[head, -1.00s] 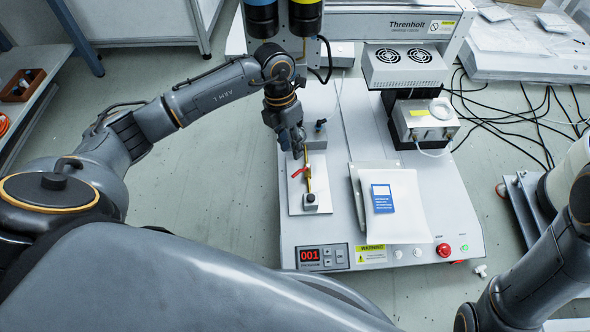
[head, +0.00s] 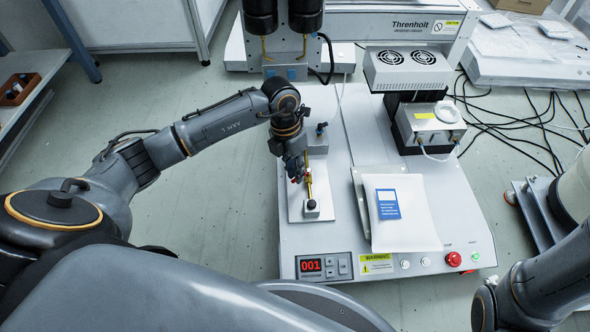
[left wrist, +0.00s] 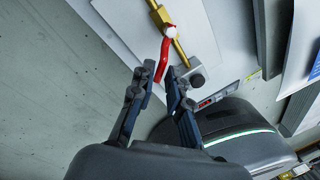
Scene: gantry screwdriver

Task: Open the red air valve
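The red valve handle (left wrist: 164,58) is a curved lever on a brass pipe (left wrist: 180,47) in the left wrist view. The pipe also shows in the head view (head: 308,186), running to a small grey block (head: 312,208) on a white plate. My left gripper (left wrist: 161,68) is open, with its fingertips on either side of the handle's free end. I cannot tell whether either finger touches it. In the head view my left gripper (head: 297,172) hides most of the handle. My right gripper is out of view.
The pipe's plate (head: 295,206) sits on the machine's light base. A white sheet with a blue label (head: 388,204) lies to the right. A red button (head: 453,259) and a display (head: 311,265) are on the front edge. A fan box (head: 407,68) stands behind.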

